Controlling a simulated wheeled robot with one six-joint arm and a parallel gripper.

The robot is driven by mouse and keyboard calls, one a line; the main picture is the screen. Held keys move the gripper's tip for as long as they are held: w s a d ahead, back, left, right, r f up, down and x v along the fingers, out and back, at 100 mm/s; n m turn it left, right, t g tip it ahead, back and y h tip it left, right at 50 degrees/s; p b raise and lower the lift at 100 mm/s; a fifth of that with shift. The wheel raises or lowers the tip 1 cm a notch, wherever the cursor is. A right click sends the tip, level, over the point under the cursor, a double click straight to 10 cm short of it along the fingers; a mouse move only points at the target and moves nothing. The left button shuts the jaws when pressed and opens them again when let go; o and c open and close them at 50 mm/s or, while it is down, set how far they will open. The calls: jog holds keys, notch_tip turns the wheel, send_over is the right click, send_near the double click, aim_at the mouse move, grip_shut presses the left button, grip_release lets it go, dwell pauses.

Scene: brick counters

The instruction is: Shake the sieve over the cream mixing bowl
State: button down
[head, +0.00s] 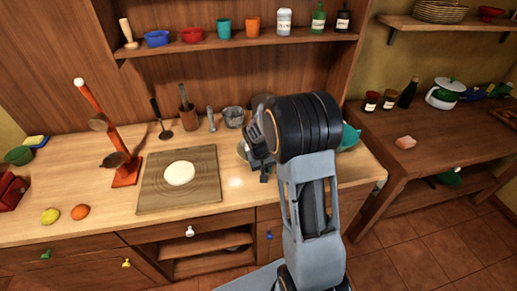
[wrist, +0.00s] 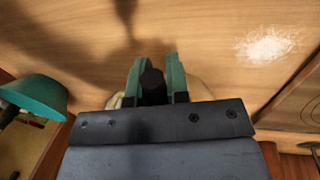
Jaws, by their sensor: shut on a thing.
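My gripper (wrist: 153,85) is shut on a dark round-ended handle (wrist: 152,80), seen end-on between the green fingers in the wrist view. I take it for the sieve's handle; the sieve's mesh is not visible in either view. In the head view my gripper (head: 258,155) is over the right part of the counter, partly covered by my arm. A pale bowl, likely the cream mixing bowl (head: 242,151), shows only as a sliver beside the gripper. What the bowl holds is not visible.
A white powdery patch (wrist: 268,45) lies on the counter. A teal bowl (head: 350,136) stands right of my arm. A board (head: 152,193) with pale dough (head: 180,173) lies left. Behind stand a glass measuring cup (head: 233,116) and a utensil holder (head: 188,119).

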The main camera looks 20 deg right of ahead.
jog(key=shift+r+p, duration=0.7)
jog(key=shift+r, duration=0.7)
jog(key=shift+s+r+p, duration=0.15)
jog(key=shift+r+p, duration=0.8)
jog(key=shift+r, duration=0.45)
